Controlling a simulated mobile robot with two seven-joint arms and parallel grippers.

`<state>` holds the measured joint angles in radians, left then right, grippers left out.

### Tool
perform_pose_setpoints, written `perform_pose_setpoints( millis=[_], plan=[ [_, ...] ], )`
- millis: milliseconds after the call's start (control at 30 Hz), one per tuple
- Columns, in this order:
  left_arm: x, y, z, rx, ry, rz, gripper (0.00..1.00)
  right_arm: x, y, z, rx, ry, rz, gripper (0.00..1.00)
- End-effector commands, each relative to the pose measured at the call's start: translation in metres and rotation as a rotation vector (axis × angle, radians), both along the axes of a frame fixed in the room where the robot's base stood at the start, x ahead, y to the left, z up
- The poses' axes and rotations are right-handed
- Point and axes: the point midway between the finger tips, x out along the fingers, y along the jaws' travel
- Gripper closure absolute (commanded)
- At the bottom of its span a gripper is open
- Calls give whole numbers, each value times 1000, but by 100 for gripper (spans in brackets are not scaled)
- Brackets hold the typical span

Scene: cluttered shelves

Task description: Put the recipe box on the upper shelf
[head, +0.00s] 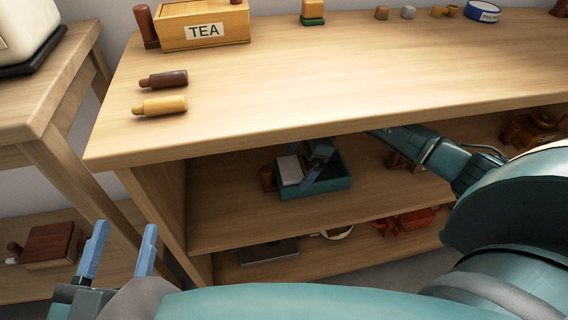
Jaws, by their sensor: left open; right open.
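No label in the head view reads recipe box, so I cannot tell for sure which thing it is. A teal open-topped box (325,187) stands on the shelf below the top board, with a pale grey-white block (289,170) in or at its left part. My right gripper (314,167) reaches under the top board, its blue fingers open at the teal box. I cannot tell whether they touch it. My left gripper (124,230) is open and empty, low at the left in front of the shelf unit.
The top board (330,85) has wide free room in its middle. On it are a TEA box (203,26), two bottle-like things (163,79) (160,105) and small items at the back. A brown object (267,179) stands left of the teal box. Red things (408,220) lie lower.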

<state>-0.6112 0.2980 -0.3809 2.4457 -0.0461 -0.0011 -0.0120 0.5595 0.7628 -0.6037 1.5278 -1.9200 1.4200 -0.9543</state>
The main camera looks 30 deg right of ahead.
Motion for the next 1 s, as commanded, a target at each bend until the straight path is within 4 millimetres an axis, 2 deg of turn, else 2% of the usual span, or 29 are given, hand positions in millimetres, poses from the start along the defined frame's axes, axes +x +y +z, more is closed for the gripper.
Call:
perform_pose_setpoints(
  millis=[33, 200, 400, 600, 1000],
  plan=[
    [0, 0, 2, 5, 2, 3, 48, -3, -15, 1, -4, 2, -5, 0],
    [1, 2, 5, 20, -15, 11, 48, -12, -51, 1, -1, 1, -3, 0],
    [2, 2, 3, 34, -14, 15, 48, -18, -77, 0, 0, -1, -1, 0],
    [1, 3, 3, 38, -16, 17, 48, -20, -84, 0, 2, -2, 1, 0],
    [1, 3, 2, 37, -14, 17, 48, -20, -83, 0, 2, -2, 1, 0]
  ],
)
